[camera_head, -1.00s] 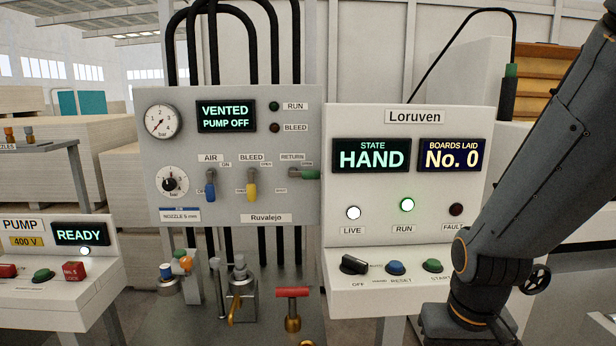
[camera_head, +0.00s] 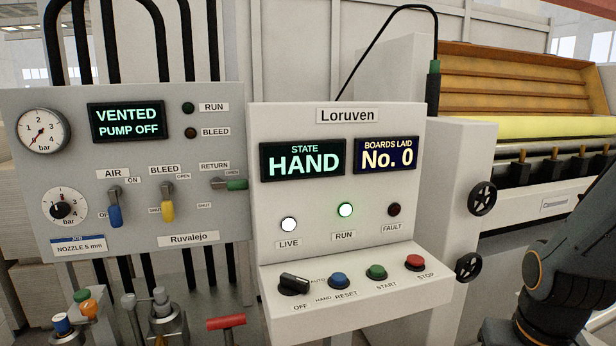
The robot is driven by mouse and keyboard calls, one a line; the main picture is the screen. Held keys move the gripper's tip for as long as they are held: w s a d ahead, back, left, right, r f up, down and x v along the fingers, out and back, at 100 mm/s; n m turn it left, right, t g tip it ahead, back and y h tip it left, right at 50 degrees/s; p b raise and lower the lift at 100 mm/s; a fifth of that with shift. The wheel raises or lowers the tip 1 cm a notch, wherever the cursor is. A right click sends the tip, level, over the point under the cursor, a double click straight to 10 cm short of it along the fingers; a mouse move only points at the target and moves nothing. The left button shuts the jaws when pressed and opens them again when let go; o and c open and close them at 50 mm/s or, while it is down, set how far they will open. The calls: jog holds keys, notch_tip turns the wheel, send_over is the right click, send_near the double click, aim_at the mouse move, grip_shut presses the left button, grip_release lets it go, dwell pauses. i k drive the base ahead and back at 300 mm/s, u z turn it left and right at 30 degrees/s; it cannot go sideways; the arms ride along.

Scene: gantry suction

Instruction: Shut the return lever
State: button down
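The return lever (camera_head: 237,184) has a green grip and sits at the right edge of the grey Ruvalejo panel (camera_head: 215,130). It lies level, with its grip pointing right, below the OPEN label. The SHUT label (camera_head: 204,205) is lower, to the left of the lever. My gripper is out of view. Only part of my dark arm shows at the lower right, well apart from the lever.
The blue air lever (camera_head: 115,213) and yellow bleed lever (camera_head: 167,208) hang down left of the return lever. The panel display (camera_head: 126,121) reads VENTED, PUMP OFF. The white Loruven console (camera_head: 285,125) stands close on the right, with a knob and buttons on its sloped shelf.

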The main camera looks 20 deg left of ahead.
aim_at(217, 184)
jog(key=z, duration=1.15)
jog(key=k, duration=0.7)
jog(key=u, duration=1.7)
